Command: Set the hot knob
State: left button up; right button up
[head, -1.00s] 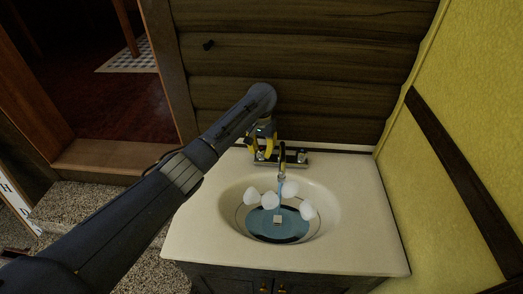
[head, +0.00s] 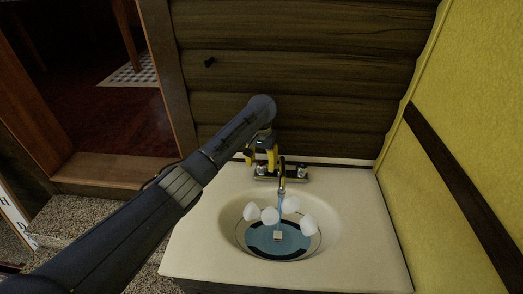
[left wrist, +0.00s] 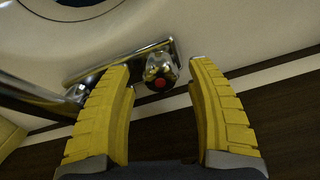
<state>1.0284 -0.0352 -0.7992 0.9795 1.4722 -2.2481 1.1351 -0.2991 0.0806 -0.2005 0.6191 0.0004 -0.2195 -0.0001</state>
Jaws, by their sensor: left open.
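The hot knob (left wrist: 160,72) is a shiny metal tap handle with a red dot, on the chrome faucet base (left wrist: 120,65). In the left wrist view it sits between the tips of my left gripper (left wrist: 163,75), whose yellow fingers are open and apart from it on both sides. In the head view my left gripper (head: 262,158) is at the left end of the faucet (head: 282,175), and the hot knob is partly hidden there. The spout pours blue water into the basin. My right gripper is not in view.
The sink basin (head: 237,240) holds blue water with several white blobs around the stream. The pale countertop (head: 350,235) is clear. A dark log wall (head: 330,60) stands close behind the faucet, and a yellow wall (head: 470,70) is on the right.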

aim_at(262, 163)
pick_arm(q)
notch_tip(262, 163, up, 11)
jog(key=shift+f, duration=0.15)
dwell(0.4)
